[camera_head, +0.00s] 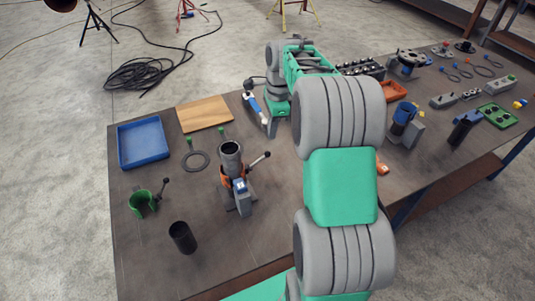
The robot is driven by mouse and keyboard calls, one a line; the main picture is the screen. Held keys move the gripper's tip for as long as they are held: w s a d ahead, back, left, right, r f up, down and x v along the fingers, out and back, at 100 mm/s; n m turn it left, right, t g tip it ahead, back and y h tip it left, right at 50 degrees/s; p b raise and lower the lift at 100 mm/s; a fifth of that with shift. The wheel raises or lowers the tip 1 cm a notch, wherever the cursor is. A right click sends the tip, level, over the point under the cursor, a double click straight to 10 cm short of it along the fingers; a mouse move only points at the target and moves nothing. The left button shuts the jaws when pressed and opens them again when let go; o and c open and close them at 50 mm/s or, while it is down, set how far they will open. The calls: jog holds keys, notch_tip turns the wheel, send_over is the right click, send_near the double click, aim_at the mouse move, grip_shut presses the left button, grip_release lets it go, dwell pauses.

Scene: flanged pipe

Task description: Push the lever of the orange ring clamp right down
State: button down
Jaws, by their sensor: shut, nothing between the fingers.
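The orange ring clamp (226,182) sits around the lower part of an upright dark grey pipe (231,158) on the table. Its lever (257,160) sticks out to the right and slants upward, ending in a black knob. A grey block with a blue display (242,197) stands in front and hides part of the clamp. My gripper (270,129) is small in view, beyond the clamp and to the right of it, apart from the lever. It is shut and holds nothing; its fingertips are hard to make out.
A blue tray (143,143), wooden board (203,113) and flat dark ring (195,161) lie left and behind. A green clamp (142,204) and short black pipe (183,238) stand front left. My arm hides the table's middle; more parts stand right.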

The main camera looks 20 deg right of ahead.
aim_at(269, 154)
jog(key=f+b, duration=0.6)
jog(key=f, duration=0.1)
jog(key=shift+a, duration=0.3)
dwell(0.3)
notch_tip(269, 154, down, 4)
jog(key=shift+a+r+b, duration=0.1)
jog(key=shift+b, duration=0.7)
jog(key=shift+d+r+p, duration=0.25)
jog(key=shift+r+p, duration=0.05)
jog(key=shift+p, duration=0.05)
jog(key=shift+s+d+r+p, duration=0.2)
jog(key=shift+d+p, duration=0.2)
jog(key=shift+d, duration=0.25)
jog(key=shift+s+d+r+p, duration=0.15)
jog(key=shift+d+p, duration=0.2)
jog(key=shift+d, duration=0.25)
